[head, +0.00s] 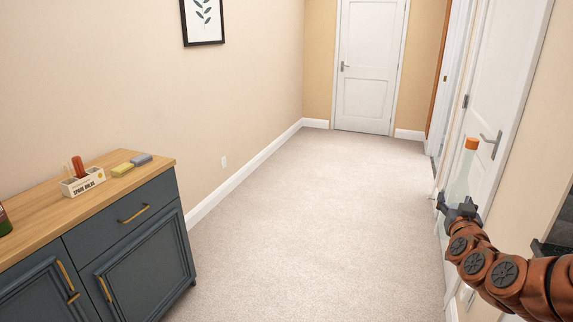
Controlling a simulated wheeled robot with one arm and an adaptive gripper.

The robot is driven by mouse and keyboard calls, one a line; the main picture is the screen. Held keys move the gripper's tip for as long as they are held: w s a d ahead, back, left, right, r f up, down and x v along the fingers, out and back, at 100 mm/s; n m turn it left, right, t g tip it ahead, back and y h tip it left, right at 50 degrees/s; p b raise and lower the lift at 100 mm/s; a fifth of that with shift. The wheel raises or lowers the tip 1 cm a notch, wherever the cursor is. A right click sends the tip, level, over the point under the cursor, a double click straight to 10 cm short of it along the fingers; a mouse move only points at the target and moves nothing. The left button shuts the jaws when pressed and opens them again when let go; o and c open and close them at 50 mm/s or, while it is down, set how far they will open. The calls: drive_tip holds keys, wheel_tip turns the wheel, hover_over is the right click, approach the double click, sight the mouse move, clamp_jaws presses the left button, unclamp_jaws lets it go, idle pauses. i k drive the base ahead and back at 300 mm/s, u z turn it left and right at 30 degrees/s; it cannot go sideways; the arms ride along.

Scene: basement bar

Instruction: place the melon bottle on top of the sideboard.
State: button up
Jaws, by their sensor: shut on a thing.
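A clear bottle with an orange cap (462,178) is at the right side of the head view, upright or nearly so. My gripper (458,207) is shut on it around its lower part, held up off the floor near the right wall. The bottle's base is partly hidden by my gripper. The sideboard (153,172), dark blue-grey with a wooden top and brass handles, stands at the lower left, well apart from the bottle across the carpet.
On the sideboard top are a small white box (82,184) with reddish sticks, a yellow block (122,169), a grey block (141,160) and a dark green item (4,222) at the left edge. Open carpet (320,220) lies between. White doors (368,70) stand beyond.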

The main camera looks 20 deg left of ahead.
sight(48, 208)
drive_tip(key=u, duration=0.95)
drive_tip(key=i, duration=1)
drive_tip(key=u, duration=0.75)
